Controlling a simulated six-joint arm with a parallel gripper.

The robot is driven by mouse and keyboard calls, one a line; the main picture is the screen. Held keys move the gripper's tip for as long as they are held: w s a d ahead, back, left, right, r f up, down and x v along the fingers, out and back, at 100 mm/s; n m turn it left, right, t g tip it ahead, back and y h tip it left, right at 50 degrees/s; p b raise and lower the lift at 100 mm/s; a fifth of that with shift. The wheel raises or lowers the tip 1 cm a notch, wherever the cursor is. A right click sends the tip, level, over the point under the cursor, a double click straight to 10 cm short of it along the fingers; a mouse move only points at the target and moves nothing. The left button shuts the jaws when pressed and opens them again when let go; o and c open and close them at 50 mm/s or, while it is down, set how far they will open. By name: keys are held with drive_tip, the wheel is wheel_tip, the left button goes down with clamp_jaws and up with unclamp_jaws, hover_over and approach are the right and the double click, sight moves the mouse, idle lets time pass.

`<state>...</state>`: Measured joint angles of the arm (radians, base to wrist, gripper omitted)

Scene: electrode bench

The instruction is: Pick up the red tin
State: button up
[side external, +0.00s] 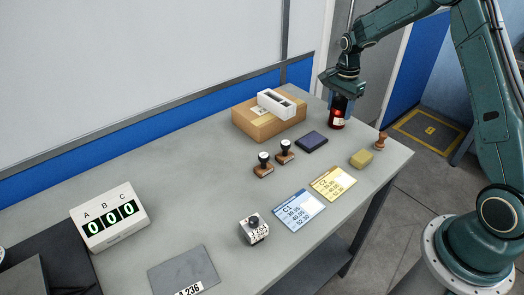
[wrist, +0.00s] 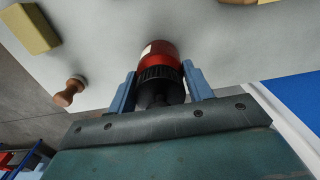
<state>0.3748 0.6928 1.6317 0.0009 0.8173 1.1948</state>
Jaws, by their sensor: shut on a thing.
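The red tin (side external: 337,121) is at the far right end of the bench in the side view, under my gripper (side external: 341,98). It is dark red with a pale label and a dark upper part. In the wrist view the red tin (wrist: 161,54) shows its red body and black ribbed collar between the two blue fingers of my gripper (wrist: 160,80). The fingers are shut on it. I cannot tell whether its base touches the bench.
A wooden box (side external: 268,118) with a white device (side external: 281,104) stands left of the tin. A dark pad (side external: 311,144), a yellow block (side external: 361,158) and a wooden-handled stamp (side external: 381,141) are near. Two black-topped stamps, cards and a counter display (side external: 109,217) lie farther left.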

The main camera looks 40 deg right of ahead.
drive_tip(key=shift+r, duration=0.15)
wheel_tip(320, 180, up, 20)
idle(0.7)
idle(0.5)
